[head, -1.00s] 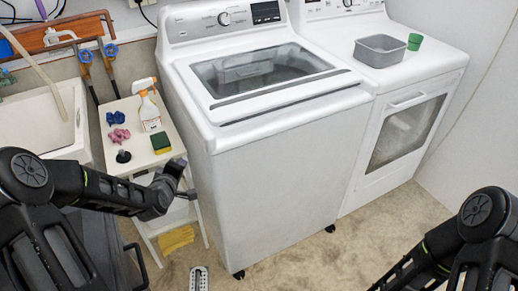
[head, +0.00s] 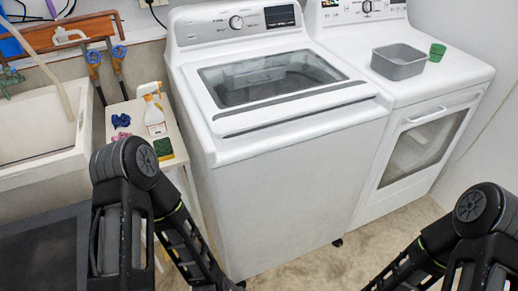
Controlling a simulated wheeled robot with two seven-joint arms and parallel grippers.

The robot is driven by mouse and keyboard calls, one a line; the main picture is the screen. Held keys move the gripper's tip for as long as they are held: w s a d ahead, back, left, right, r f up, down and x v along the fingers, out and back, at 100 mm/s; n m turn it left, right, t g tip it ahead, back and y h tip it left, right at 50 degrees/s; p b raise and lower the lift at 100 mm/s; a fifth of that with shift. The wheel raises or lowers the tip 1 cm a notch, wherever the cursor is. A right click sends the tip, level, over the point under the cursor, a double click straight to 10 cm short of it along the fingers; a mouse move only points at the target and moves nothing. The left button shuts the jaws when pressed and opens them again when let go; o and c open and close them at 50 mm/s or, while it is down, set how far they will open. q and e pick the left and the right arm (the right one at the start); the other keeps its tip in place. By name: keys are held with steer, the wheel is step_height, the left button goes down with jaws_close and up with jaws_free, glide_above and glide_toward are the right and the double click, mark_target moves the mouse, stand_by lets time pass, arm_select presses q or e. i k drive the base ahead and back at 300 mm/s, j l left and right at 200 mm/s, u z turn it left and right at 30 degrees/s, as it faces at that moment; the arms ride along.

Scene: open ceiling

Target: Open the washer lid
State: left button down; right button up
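The white top-loading washer (head: 290,195) stands in the middle of the head view. Its lid (head: 293,122), with a dark glass window (head: 271,77), lies shut on top. A grey strip runs along the lid's front edge. My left arm rises at the lower left, in front of the washer's left side and the side table, and its forearm points down toward the floor. Its gripper is hidden below the frame. My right arm shows at the lower right, in front of the dryer, and its gripper is also out of the frame.
A white dryer (head: 440,115) stands right of the washer, with a grey bin (head: 398,66) and a green cup (head: 437,52) on top. A side table holds a spray bottle (head: 154,118), a sponge (head: 163,149) and cloths. A sink (head: 40,135) is at the left.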

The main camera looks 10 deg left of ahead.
mark_target(222, 122)
steer(key=i+l+u, duration=0.65)
steer(key=i+l, duration=0.2)
